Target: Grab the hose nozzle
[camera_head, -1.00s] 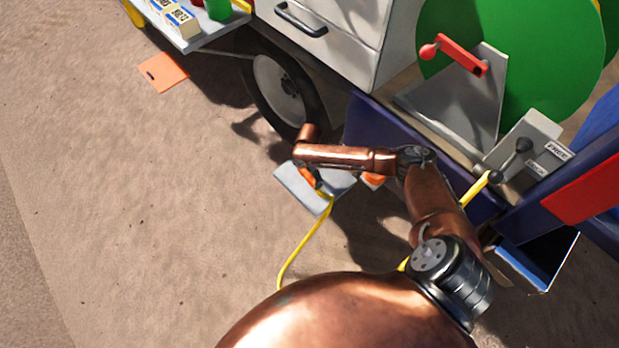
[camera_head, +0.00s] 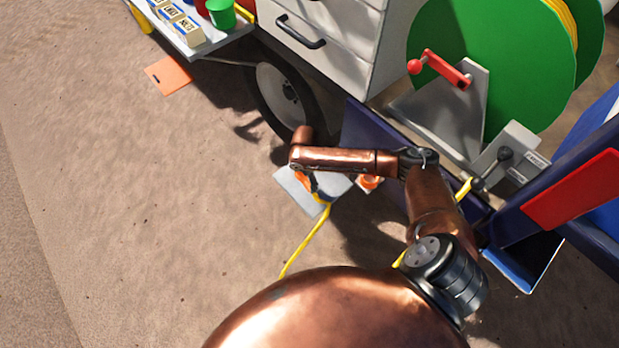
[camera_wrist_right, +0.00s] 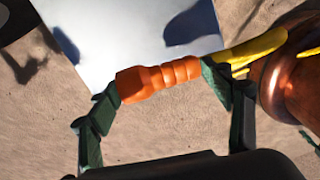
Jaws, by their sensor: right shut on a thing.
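The orange hose nozzle (camera_wrist_right: 160,79) lies between the two dark fingers of my right gripper (camera_wrist_right: 166,82) in the right wrist view. The fingers are shut on it, one at each end. A yellow hose (camera_wrist_right: 252,50) shows beside the right finger. In the head view the nozzle (camera_head: 302,179) shows as a small orange patch under my copper forearm, which hides much of the right gripper (camera_head: 314,184). The yellow hose (camera_head: 306,241) runs from there down across the sand. A pale flat plate (camera_head: 290,187) is beneath the nozzle. My left gripper is not visible.
A cart with white drawers (camera_head: 335,45), a black wheel (camera_head: 287,92), a green reel (camera_head: 490,60) with a red crank (camera_head: 445,69), and a dark blue frame (camera_head: 362,128) stands beyond my arm. An orange square (camera_head: 168,75) lies on the sand. Open sand is at left.

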